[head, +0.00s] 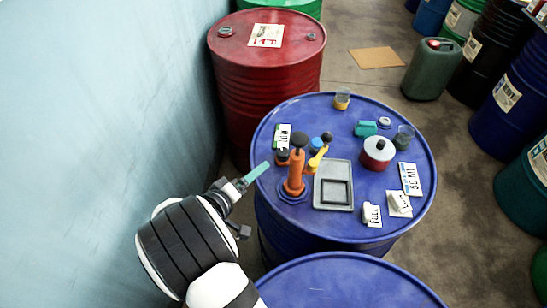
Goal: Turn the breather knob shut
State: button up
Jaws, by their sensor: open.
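My gripper (256,173) is at the left rim of the blue drum (385,228), with its teal finger pointing up and right; it is open with nothing visible in it. On the drum top, an orange hand pump (295,178) with a black top stands upright to the right of my gripper. A small dark knob on an orange base (283,154), a blue knob (316,143) and a yellow lever (319,157) with a black ball sit around it. I cannot tell for sure which is the breather knob, or how far it is turned. The fingers touch none of these.
A grey tray (333,203), a red-and-white can (377,157), a teal item (366,128), small cups, rags and labels crowd the drum top. A red drum (265,85) stands behind, another blue drum (345,285) in front. A pale blue wall (95,110) is at left.

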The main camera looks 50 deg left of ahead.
aim_at(282, 153)
jog(key=w+a+f+n, duration=0.1)
jog(key=w+f+n, duration=0.1)
jog(key=w+n, duration=0.2)
jog(key=w+a+f+n, duration=0.2)
jog(key=w+n, duration=0.3)
jog(key=n, duration=0.6)
jog(key=w+a+f+n, duration=0.1)
jog(key=w+n, duration=0.3)
jog(key=n, duration=0.4)
jog(key=shift+w+a+f, duration=0.35)
jog(key=shift+w+f, duration=0.05)
jog(key=shift+f, duration=0.15)
grip_shut()
jog(key=shift+r+n+y, duration=0.1)
jog(key=shift+n+y, duration=0.5)
jog(key=shift+n, duration=0.1)
jog(key=shift+n+g+y, duration=0.3)
